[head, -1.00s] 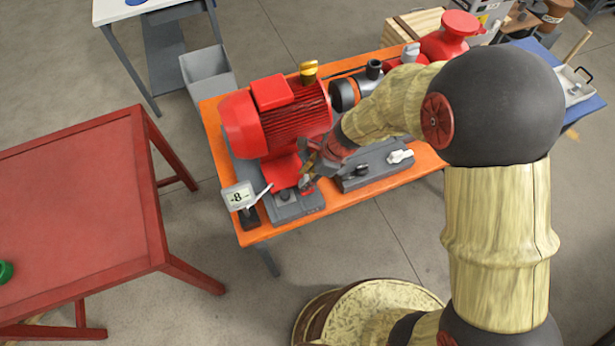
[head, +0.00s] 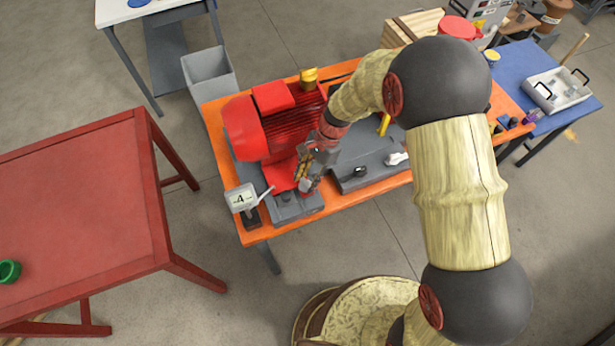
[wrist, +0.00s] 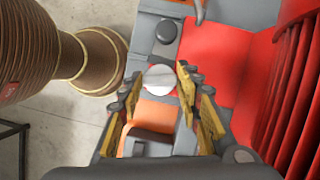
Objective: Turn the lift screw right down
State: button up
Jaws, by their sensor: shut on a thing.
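The lift screw shows in the wrist view as a round silver head (wrist: 160,78) with a line across it. It sits at the edge of the grey base, beside the red motor foot (wrist: 215,65). My gripper (wrist: 157,86) has its fingers on either side of this head and is shut on it. In the head view my gripper (head: 305,183) reaches down in front of the red motor (head: 262,125), and its fingers mostly hide the screw.
The skid stands on an orange table (head: 252,236). A grey plate (head: 375,160) with a white-handled part (head: 396,158) lies right of my gripper. A red table (head: 80,210) stands at left, a grey bin (head: 208,75) behind, a blue table (head: 530,75) at right.

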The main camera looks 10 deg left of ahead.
jog(key=n+h, duration=0.1)
jog(key=n, duration=0.2)
jog(key=shift+a+n+g+p, duration=0.1)
jog(key=shift+n+g+p, duration=0.25)
jog(key=shift+n+g, duration=0.05)
jog(key=n+h, duration=0.1)
jog(key=n, duration=0.2)
jog(key=shift+w+a+n+h, duration=0.1)
jog(key=shift+n+h, duration=0.2)
jog(key=n+h, duration=0.1)
jog(key=n, duration=0.2)
jog(key=shift+a+n+p, duration=0.1)
jog(key=shift+n+p, duration=0.2)
jog(key=shift+p, duration=0.1)
jog(key=shift+a+n+h, duration=0.1)
jog(key=shift+n+h, duration=0.8)
jog(key=shift+n, duration=1.1)
jog(key=o, duration=1.2)
jog(key=shift+c, duration=0.2)
jog(key=shift+r, duration=0.1)
jog(key=v, duration=1.1)
jog(key=shift+a+r, duration=0.15)
jog(key=shift+r, duration=0.25)
